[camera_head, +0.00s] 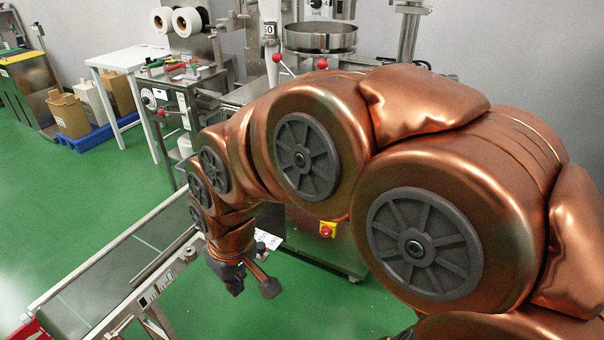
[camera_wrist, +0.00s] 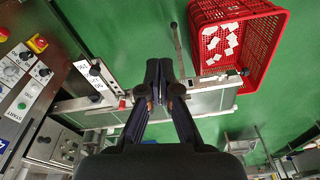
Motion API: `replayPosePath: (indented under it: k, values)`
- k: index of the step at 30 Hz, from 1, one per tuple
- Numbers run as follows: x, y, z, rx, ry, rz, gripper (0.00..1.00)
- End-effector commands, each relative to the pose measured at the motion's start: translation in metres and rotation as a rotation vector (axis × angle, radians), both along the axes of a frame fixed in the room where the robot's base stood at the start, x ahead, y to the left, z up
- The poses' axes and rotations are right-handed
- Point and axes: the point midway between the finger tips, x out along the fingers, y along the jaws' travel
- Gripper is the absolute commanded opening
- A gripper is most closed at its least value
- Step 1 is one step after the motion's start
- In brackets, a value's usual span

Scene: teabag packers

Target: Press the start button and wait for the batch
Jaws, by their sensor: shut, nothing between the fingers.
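The control panel (camera_wrist: 14,100) is on a steel machine at the left of the wrist view. It carries several round buttons and knobs on white plates. In the head view my gripper (camera_head: 233,279) points down beside the conveyor.
A red crate (camera_wrist: 275,50) with several white teabags lies at the upper right of the wrist view. A conveyor (camera_head: 120,262) runs along the left in the head view. A white table (camera_head: 128,58) and carton boxes (camera_head: 70,115) stand farther back. Green floor is open at left.

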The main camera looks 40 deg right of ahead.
Motion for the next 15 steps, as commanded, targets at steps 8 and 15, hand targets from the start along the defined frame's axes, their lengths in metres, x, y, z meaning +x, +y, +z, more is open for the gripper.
replayPosePath:
  k: [8, 15]
  values:
    - [0.147, -0.035, -0.065, -0.002, -0.340, 0.055, 0.00]
    - [0.263, -0.093, -0.102, -0.055, -0.663, 0.064, 0.00]
